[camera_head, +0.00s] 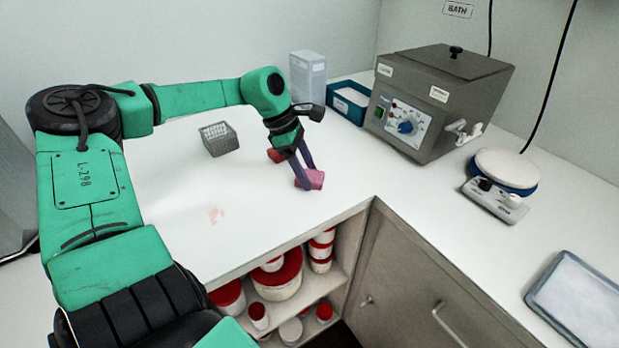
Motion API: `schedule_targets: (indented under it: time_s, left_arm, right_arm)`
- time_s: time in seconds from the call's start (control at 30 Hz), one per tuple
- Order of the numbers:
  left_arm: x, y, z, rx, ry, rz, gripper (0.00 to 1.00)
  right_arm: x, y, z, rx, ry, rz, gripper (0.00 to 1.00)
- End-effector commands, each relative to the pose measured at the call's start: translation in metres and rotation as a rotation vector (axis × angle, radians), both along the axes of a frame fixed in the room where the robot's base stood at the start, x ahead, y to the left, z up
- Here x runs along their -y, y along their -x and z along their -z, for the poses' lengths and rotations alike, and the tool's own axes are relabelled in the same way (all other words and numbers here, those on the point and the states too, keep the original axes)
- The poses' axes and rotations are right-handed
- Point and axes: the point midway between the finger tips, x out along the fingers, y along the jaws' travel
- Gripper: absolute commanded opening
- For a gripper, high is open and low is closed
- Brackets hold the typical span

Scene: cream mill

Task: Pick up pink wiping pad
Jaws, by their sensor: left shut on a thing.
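The pink wiping pad (313,180) is at my left gripper (304,179), low over the white worktop near its inner corner. The gripper's purple fingers point down and are shut on the pad. Whether the pad still touches the worktop I cannot tell. My right gripper is not in view.
A grey wire basket (220,140) stands left of the gripper. A white box (308,76), a blue tray (349,101) and a grey bath unit (436,98) stand behind. A round-topped device (506,170) and a shallow tray (578,303) are at right. Red-lidded tubs fill the shelf below.

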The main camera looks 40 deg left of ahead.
Motion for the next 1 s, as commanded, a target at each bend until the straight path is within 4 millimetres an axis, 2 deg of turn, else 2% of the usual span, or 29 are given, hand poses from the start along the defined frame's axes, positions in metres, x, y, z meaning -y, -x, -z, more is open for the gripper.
schedule_targets:
  time_s: [0.2, 0.37, 0.47, 0.7, 0.8, 0.9, 1.0]
  left_arm:
    - [0.000, -0.001, -0.004, 0.002, -0.001, 0.000, 0.01]
    - [0.000, -0.001, -0.025, 0.005, -0.003, 0.001, 0.01]
    - [-0.001, -0.001, -0.051, 0.006, -0.004, 0.000, 0.01]
    - [-0.001, -0.001, -0.143, 0.003, -0.006, -0.002, 0.01]
    - [0.000, -0.001, -0.172, 0.001, -0.003, -0.001, 0.01]
    - [0.000, -0.001, -0.191, 0.002, -0.002, -0.001, 0.01]
    - [0.000, 0.000, -0.199, 0.000, -0.001, 0.000, 0.01]
  right_arm:
    - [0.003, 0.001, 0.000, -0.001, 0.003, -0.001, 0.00]
    - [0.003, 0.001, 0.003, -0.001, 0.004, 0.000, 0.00]
    - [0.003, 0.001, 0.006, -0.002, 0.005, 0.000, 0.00]
    - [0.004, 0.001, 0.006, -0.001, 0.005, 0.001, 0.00]
    - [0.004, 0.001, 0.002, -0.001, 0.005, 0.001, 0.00]
    - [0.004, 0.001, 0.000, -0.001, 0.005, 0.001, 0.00]
    - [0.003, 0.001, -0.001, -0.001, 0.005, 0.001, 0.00]
